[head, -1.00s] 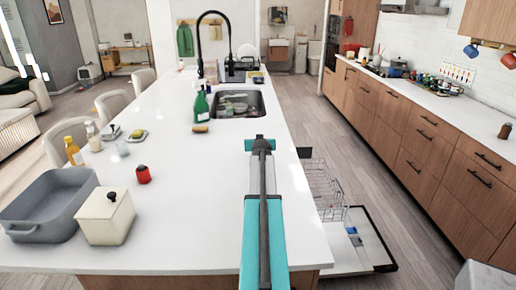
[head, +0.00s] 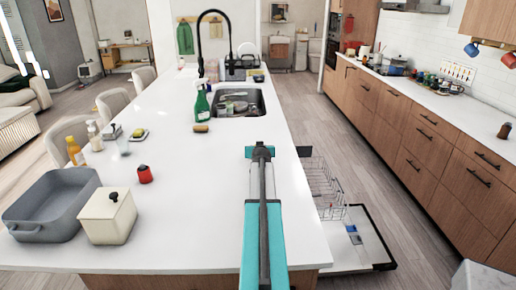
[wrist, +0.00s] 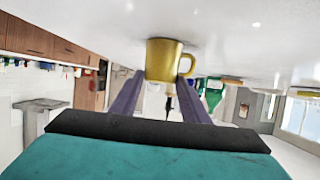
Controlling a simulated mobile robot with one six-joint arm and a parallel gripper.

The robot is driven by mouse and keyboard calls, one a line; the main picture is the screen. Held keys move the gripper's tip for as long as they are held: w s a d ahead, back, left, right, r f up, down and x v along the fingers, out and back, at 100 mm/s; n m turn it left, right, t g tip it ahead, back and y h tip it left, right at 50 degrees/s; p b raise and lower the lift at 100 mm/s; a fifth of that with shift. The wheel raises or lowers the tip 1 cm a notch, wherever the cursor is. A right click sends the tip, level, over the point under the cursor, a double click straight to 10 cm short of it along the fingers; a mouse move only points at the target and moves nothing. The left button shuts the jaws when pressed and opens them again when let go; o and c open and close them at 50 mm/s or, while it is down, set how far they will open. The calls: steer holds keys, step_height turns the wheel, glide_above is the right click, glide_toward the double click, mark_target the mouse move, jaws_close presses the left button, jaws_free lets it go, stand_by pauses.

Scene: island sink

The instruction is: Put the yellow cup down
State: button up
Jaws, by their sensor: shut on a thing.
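The yellow cup (wrist: 163,60) shows in the wrist view at the top centre, with its handle to the right. My gripper (wrist: 164,78) is shut on it, with one dark finger on each side. The wrist picture looks upside down, with the white countertop (wrist: 250,35) along its top. The cup is close to that countertop, but I cannot tell whether it touches. In the head view my arm hides the cup and the fingers; the white island top (head: 190,200) lies around the arm's far end.
A green spray bottle (head: 201,103) stands beside the sink (head: 238,103). An open dishwasher (head: 365,235) is to the right. The island's middle is clear.

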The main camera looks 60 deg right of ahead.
steer(key=shift+f, duration=0.1)
steer(key=o, duration=1.1)
steer(key=shift+b+v, duration=0.55)
steer(key=shift+v, duration=1.4)
steer(key=b+v, duration=0.2)
steer(key=v, duration=0.6)
steer(key=shift+a, duration=0.1)
steer(key=shift+s, duration=0.1)
